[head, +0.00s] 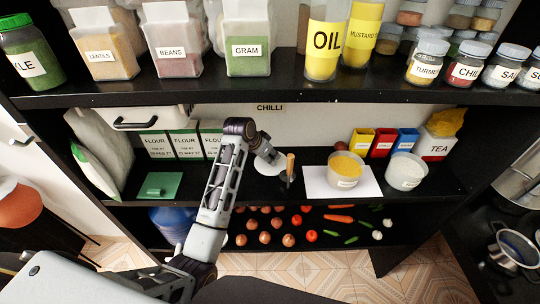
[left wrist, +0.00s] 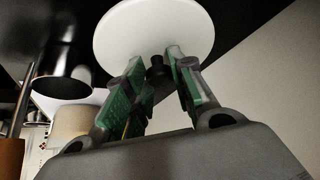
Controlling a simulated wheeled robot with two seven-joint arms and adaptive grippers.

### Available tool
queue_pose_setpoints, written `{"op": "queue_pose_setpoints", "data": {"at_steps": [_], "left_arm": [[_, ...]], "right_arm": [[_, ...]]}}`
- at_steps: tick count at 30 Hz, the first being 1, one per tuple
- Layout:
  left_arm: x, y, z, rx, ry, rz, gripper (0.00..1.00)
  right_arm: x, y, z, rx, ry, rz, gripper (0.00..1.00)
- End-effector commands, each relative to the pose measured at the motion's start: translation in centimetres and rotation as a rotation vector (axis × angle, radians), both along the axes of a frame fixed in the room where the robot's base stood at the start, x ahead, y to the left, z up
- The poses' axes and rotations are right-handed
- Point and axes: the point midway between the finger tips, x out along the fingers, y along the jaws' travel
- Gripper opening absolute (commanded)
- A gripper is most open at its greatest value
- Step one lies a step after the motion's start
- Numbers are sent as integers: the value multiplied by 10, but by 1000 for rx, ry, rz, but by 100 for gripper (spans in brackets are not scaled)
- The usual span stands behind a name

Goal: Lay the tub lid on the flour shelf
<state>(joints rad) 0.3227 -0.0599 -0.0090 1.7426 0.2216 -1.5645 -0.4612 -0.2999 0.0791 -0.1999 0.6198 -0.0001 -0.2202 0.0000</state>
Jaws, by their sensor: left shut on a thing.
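The tub lid (head: 264,168) is a white round disc, seen over the middle of the shelf level that holds the flour. In the left wrist view the lid (left wrist: 155,25) has a small black knob. My left gripper (head: 272,157) is shut on this knob, its green-padded fingers (left wrist: 160,68) on either side. The flour shelf (head: 215,188) is black, with several white and green flour packets (head: 187,145) standing at its back left. Whether the lid touches the shelf I cannot tell. My right gripper is not in view.
A green flat piece with a knob (head: 160,185) lies before the flour. A wooden-handled utensil (head: 290,166) stands close right of the lid. Further right are a yellow-filled tub (head: 345,172), a white tub (head: 405,172) and a tea box (head: 436,146). The spice shelf (head: 200,94) overhangs.

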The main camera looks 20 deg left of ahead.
Motion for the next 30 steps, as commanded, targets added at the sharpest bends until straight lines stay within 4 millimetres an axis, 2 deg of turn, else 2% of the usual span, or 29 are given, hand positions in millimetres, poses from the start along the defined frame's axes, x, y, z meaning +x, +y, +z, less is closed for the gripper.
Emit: {"op": "queue_pose_setpoints", "data": {"at_steps": [13, 14, 18, 30], "left_arm": [[0, 0, -4, 0, 0, -1, 3], [0, 0, -4, 0, -1, -1, 28], [0, 0, -4, 0, -1, -1, 46], [0, 0, -2, -1, -2, -1, 46]], "right_arm": [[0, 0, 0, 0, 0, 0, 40], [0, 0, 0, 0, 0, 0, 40], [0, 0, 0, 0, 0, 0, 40], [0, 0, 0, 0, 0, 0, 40]]}}
